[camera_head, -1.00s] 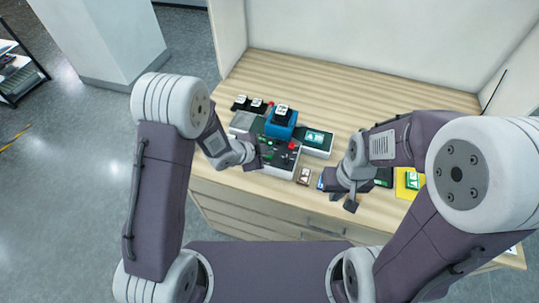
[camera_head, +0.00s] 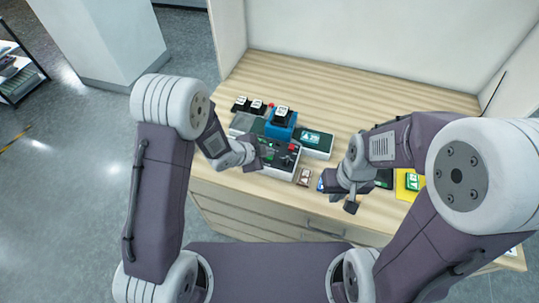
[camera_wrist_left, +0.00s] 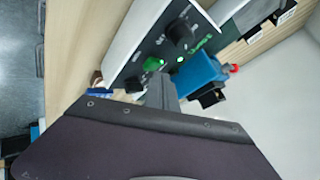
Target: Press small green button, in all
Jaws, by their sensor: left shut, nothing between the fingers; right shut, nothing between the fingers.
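The control panel (camera_head: 284,160) is a grey-white box with a dark face, on the wooden counter. A green button (camera_wrist_left: 153,63) and a small green light (camera_wrist_left: 180,60) show on its face in the left wrist view, near a black knob (camera_wrist_left: 180,36). A red button (camera_head: 293,148) sits at the panel's right side. My left gripper (camera_head: 257,160) is shut and empty, over the left part of the panel. Its fingers (camera_wrist_left: 161,88) point at the face just short of the green button in the picture; I cannot tell whether they touch. My right gripper (camera_head: 350,206) is shut and empty near the counter's front edge.
A blue device (camera_head: 281,124) stands behind the panel, with a dark device with a green screen (camera_head: 314,140) to its right. A yellow item (camera_head: 406,183) lies at the right, partly behind my right arm. The counter's back (camera_head: 360,90) is clear.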

